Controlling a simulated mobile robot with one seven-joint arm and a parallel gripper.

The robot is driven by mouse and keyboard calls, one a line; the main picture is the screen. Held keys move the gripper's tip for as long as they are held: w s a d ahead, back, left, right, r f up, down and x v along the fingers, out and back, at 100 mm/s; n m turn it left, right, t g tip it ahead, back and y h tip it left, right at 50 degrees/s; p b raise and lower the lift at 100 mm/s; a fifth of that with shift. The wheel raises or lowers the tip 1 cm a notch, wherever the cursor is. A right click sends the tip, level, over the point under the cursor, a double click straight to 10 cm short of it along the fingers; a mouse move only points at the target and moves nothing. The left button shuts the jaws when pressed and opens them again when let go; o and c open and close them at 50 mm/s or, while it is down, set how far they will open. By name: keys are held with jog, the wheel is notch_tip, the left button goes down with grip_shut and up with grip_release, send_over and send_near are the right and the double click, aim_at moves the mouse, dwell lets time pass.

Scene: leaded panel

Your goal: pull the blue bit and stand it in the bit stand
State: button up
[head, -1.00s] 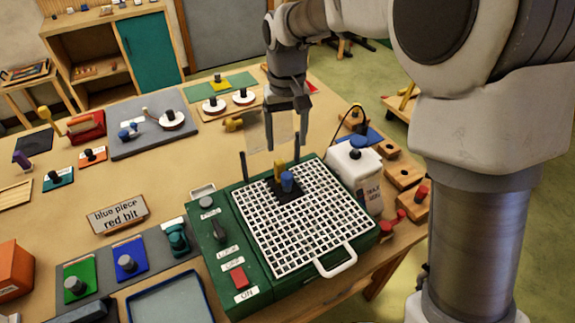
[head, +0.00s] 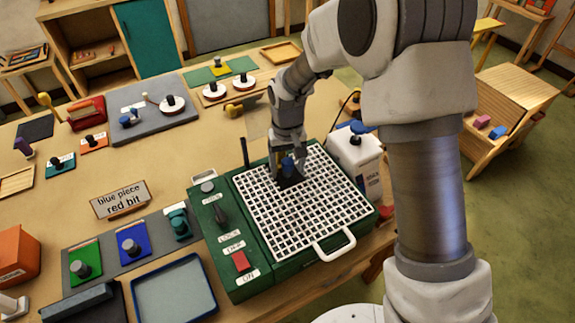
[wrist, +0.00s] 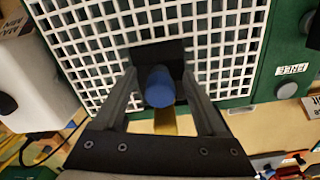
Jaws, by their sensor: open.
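The blue bit (head: 288,163) stands upright in a black block (head: 291,181) on the white grid of a green machine (head: 258,240). Its round blue top shows in the wrist view (wrist: 160,88). My gripper (head: 286,172) is down at the bit, one finger on each side of it. In the wrist view my gripper (wrist: 160,82) is open, with the bit between the fingers; contact cannot be told. A yellow piece (wrist: 165,122) is just beside the bit. I cannot make out which thing is the bit stand.
The machine's panel has a dark knob (head: 221,213) and a red switch (head: 240,261). A thin black post (head: 245,152) rises at the grid's edge. A sign (head: 121,200) reads "blue piece red bit".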

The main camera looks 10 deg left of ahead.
grip_shut()
dwell(0.7)
